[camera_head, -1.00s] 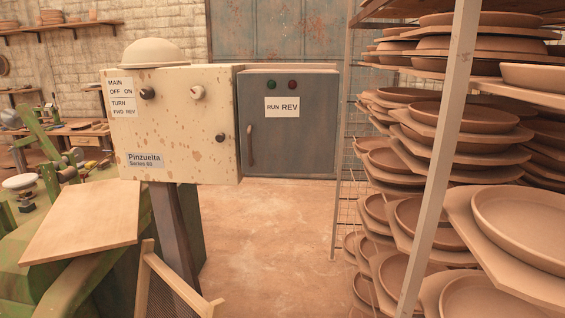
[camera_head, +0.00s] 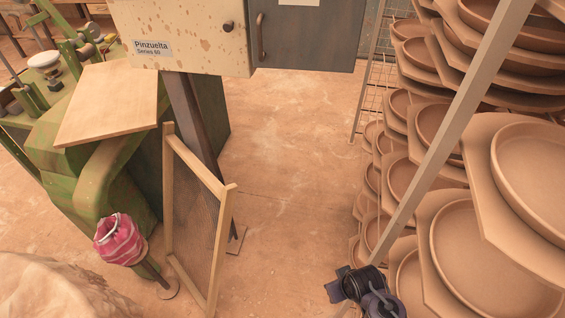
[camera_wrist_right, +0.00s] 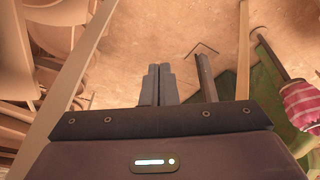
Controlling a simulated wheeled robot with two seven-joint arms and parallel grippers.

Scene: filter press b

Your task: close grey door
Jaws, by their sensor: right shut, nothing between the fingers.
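The grey door (camera_head: 310,42) is at the top of the head view, its upper part cut off by the frame edge. It stands right of the spotted cream panel (camera_head: 190,40), and its dark upright handle (camera_head: 261,36) is near its left edge. I cannot tell whether the door is fully shut. My right gripper (camera_head: 341,287) is low in the head view, well below and apart from the door. In the right wrist view its fingers (camera_wrist_right: 158,72) are together and empty, pointing over the floor. My left gripper is not in view.
A rack of clay plates (camera_head: 470,150) with a slanting post fills the right side. A wood-framed mesh screen (camera_head: 200,220), a green machine (camera_head: 100,190) and a pink bundle (camera_head: 120,240) stand at left. The floor (camera_head: 290,170) between is clear.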

